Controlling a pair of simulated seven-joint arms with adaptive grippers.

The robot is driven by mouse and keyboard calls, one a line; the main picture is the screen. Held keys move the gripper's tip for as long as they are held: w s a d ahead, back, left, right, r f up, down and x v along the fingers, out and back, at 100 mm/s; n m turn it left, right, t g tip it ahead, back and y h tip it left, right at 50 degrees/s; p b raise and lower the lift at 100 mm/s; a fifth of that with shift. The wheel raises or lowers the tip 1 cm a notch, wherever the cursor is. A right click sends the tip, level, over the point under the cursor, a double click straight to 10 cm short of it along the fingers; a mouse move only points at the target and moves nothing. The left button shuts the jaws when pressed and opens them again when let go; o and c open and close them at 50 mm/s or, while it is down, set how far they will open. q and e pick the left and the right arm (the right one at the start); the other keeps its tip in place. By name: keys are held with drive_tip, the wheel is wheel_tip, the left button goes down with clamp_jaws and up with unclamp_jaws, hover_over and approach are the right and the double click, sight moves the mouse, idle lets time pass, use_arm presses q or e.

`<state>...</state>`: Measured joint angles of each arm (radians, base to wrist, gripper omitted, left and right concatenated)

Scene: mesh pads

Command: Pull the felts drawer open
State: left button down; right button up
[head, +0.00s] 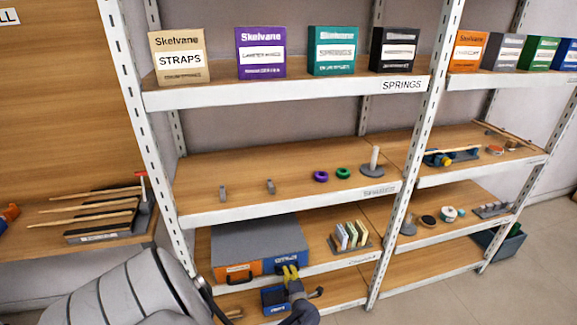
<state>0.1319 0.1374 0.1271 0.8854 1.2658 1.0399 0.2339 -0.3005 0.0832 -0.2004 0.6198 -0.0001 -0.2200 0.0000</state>
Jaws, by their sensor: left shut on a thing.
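A grey cabinet (250,233) stands on a lower shelf, with an orange drawer front (236,270) on the left and a blue drawer front (287,263) on the right. The orange front has a dark handle. I cannot read which front is felts. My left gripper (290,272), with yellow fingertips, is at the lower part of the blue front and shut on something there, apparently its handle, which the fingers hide. The blue front looks level with the orange one. My right gripper is not in view.
A blue labelled box (275,299) sits just below my left gripper. A rack of upright pads (350,237) stands right of the cabinet. A white shelf upright (397,220) is further right. The shelf above (300,206) overhangs the cabinet. A bench with rods (95,210) is at left.

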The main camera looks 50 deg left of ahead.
use_arm(q)
drive_tip(key=shift+d, duration=0.1)
drive_tip(key=f+v, duration=0.1)
drive_tip(key=v, duration=0.7)
drive_tip(key=f+v, duration=0.2)
drive_tip(key=v, duration=0.7)
drive_tip(key=shift+s+d+f, duration=0.3)
drive_tip(key=shift+s+d, duration=0.05)
drive_tip(key=shift+d, duration=0.2)
drive_tip(key=c, duration=1.4)
unclamp_jaws()
drive_tip(key=shift+d, duration=0.1)
